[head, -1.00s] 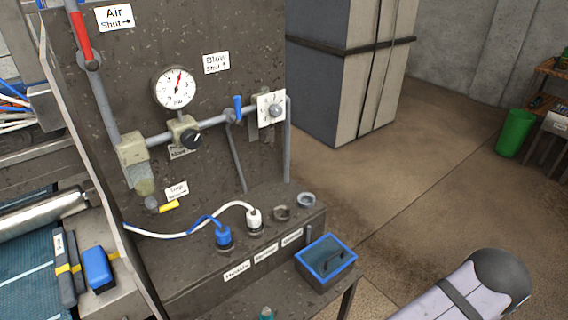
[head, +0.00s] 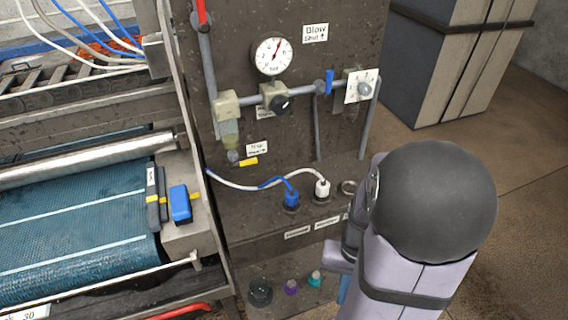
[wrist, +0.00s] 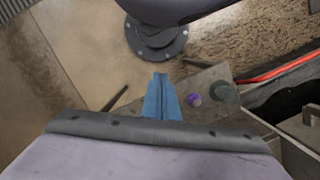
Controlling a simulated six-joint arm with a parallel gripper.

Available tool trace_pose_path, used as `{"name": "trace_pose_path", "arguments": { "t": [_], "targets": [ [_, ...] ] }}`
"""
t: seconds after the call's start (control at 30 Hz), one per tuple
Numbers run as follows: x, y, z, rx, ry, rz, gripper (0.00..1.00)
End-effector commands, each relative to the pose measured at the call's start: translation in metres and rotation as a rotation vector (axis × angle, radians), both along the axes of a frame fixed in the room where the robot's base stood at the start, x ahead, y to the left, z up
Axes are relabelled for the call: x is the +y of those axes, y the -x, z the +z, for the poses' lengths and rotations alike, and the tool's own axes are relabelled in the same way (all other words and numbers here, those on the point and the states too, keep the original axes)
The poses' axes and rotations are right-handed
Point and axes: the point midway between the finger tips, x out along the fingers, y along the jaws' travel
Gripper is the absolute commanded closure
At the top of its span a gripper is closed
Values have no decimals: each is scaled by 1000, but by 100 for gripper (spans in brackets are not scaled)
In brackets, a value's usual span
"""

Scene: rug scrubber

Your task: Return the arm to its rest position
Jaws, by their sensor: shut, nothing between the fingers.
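My arm stands at the right of the head view, in front of the panel bench. My gripper shows in the wrist view (wrist: 161,82) as two blue fingers lying together, shut and empty. In the head view only a small blue part of it (head: 343,289) shows below the arm; the rest is hidden. The fingers point past the edge of a dark shelf and touch nothing that I can make out.
The dark panel carries a gauge (head: 272,56), a grey pipe with valves and a white dial plate (head: 362,86). Blue (head: 291,199) and white (head: 322,188) plugs sit on the bench. Purple (head: 291,287) and teal (head: 315,278) pieces lie below. A blue belt (head: 70,230) runs left.

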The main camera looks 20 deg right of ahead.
Motion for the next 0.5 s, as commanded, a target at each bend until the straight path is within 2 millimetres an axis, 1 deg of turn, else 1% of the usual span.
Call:
{"name": "trace_pose_path", "arguments": {
  "t": [0.03,0.1,0.2,0.33,0.4,0.5],
  "targets": [
    [9,-15,15,-38,22,83,100],
    [23,-32,29,-84,45,183,100],
    [45,-50,46,-141,63,312,100],
    [71,-63,61,-186,69,443,100],
    [82,-65,64,-196,67,495,100],
    [93,-66,66,-198,63,545,100]
  ]
}}
